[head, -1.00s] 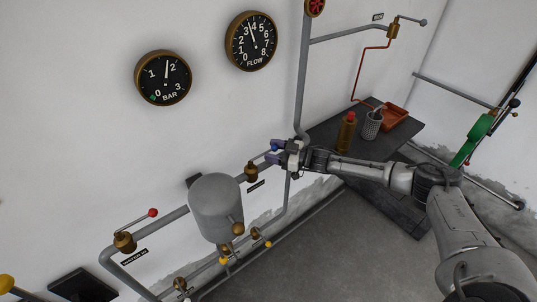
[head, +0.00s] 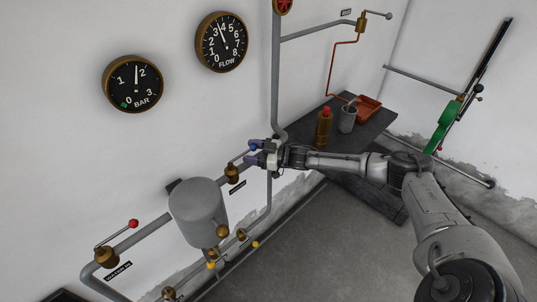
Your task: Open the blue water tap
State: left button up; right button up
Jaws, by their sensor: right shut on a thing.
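The blue water tap is a brass valve (head: 232,174) on the grey wall pipe, just right of a grey tank. Its thin lever slants up and to the right and ends in a blue knob (head: 253,147). My right gripper (head: 257,152) is at the lever's end, its fingers shut on the blue knob. The fingers partly hide the knob and the lever's tip. My left gripper is not in view.
The grey tank (head: 197,212) stands left of the tap. A red-knobbed tap (head: 105,257) is farther left. The BAR gauge (head: 134,84) and FLOW gauge (head: 222,42) hang above. A dark table (head: 367,137) holds a brown bottle (head: 323,128), a grey cup (head: 348,119) and an orange tray (head: 368,105).

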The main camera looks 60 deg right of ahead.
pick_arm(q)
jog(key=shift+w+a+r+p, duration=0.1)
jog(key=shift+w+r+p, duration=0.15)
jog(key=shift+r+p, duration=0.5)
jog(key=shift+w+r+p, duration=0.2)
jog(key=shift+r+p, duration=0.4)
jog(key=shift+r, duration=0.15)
pick_arm(e)
jog(key=v, duration=1.3)
jog(key=shift+s, duration=0.35)
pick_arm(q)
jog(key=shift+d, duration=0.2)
pick_arm(e)
jog(key=shift+d, duration=0.15)
